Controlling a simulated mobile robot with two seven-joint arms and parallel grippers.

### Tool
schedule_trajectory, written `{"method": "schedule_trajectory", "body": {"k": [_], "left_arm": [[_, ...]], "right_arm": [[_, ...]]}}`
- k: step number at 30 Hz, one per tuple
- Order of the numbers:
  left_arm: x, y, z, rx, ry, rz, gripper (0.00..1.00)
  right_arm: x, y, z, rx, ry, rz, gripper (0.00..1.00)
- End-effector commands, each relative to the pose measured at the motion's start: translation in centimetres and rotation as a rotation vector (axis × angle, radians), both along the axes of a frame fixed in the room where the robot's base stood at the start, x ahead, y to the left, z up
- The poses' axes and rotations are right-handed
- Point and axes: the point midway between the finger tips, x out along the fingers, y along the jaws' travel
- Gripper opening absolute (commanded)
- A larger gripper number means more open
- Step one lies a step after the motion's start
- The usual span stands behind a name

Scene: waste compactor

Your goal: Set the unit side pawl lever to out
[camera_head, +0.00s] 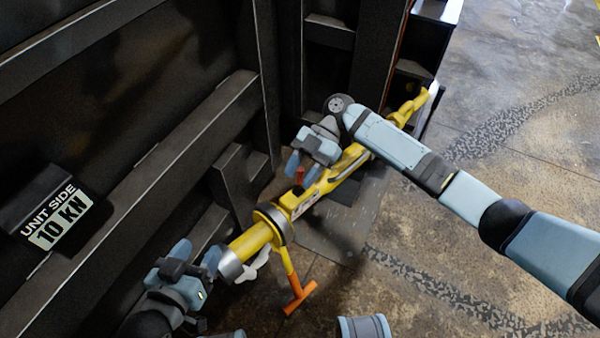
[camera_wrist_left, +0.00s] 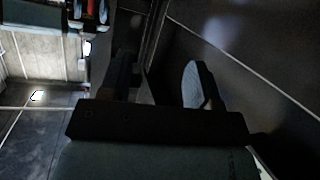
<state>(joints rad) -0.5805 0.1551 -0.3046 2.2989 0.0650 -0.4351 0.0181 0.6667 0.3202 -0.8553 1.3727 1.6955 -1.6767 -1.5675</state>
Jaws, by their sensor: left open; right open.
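A yellow ratchet bar (camera_head: 270,222) runs diagonally along the dark compactor wall in the head view. A small red-topped lever (camera_head: 299,177), apparently the pawl lever, stands up from its middle; its exact setting cannot be told. An orange T-handle (camera_head: 295,288) hangs below the bar's collar. My right gripper (camera_head: 304,168) is open, with its blue-grey fingertips close beside the red lever; contact cannot be told. My left gripper (camera_head: 197,258) is open near the bar's lower-left silver end. The left wrist view shows its spread fingers (camera_wrist_left: 158,88) with nothing visible between them.
A white winged piece (camera_head: 254,264) sits by the bar's lower end. Concrete floor (camera_head: 500,130) is open at right. My right arm crosses above the bar's upper end.

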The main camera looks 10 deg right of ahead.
Motion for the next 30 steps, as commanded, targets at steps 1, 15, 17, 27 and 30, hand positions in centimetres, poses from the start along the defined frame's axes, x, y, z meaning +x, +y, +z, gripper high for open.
{"method": "schedule_trajectory", "body": {"k": [1,15,17,27,30], "left_arm": [[0.0,0.0,0.1,0.001,0.002,0.001,0.57],[-0.8,1.1,-1.7,0.047,0.086,0.019,0.57],[-1.1,1.2,-2.2,0.051,0.102,0.018,0.57],[-1.3,1.2,-2.6,0.061,0.119,0.016,0.57],[-1.2,1.2,-2.5,0.06,0.114,0.016,0.57]], "right_arm": [[0.4,-0.4,0.4,0.0,-0.001,-0.002,0.42],[6.3,-6.4,5.7,-0.001,-0.001,-0.002,0.42],[6.8,-6.9,6.2,-0.001,-0.001,-0.002,0.42],[8.0,-8.1,7.1,0.0,0.0,-0.001,0.42],[8.0,-8.1,7.1,0.0,0.0,-0.001,0.42]]}}
